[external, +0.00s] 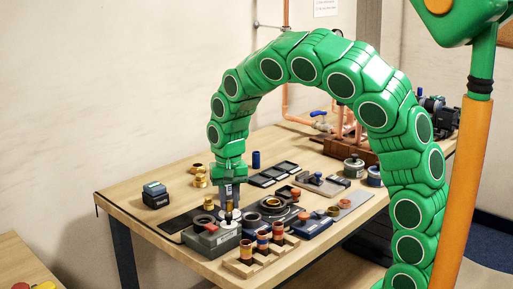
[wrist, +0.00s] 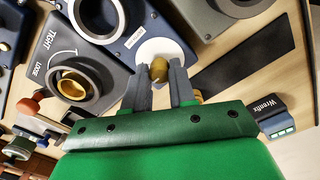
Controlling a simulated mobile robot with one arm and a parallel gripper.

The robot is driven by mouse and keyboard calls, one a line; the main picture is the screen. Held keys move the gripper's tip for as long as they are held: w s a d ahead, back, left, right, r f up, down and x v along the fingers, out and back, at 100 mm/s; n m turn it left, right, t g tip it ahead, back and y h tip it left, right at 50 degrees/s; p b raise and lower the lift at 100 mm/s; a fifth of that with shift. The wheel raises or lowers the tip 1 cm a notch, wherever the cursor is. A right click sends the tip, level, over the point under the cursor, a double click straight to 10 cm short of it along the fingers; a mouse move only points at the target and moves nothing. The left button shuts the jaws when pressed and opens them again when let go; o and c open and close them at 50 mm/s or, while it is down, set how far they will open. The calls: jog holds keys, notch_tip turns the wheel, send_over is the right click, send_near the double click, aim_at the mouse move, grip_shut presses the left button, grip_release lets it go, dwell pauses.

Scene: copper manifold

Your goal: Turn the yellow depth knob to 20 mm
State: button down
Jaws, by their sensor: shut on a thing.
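The yellow depth knob (wrist: 158,70) sits on a white round dial (wrist: 172,48) in the wrist view. The dial is on a dark unit (wrist: 133,32) that also has a large round opening. The dial's millimetre marks and the pointer are too small to read. My gripper (wrist: 161,77) has its two grey fingers on either side of the knob, shut on it.
A unit marked TIGHT and LOOSE (wrist: 50,58) holds a brass ring beside the depth unit. A wooden rack (external: 243,268) with several copper fittings stands at the front. A Wrenfix box (external: 156,199) and brass fittings (external: 200,180) stand to the left. Bare tabletop lies at the left corner.

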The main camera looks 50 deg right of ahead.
aim_at(229, 202)
jog(key=m, duration=0.4)
jog(key=shift+m, duration=0.4)
dwell(0.4)
jog(key=c, duration=0.9)
grip_release()
notch_tip(229, 202, up, 7)
jog(key=shift+f, duration=0.1)
jog(key=shift+r, duration=0.5)
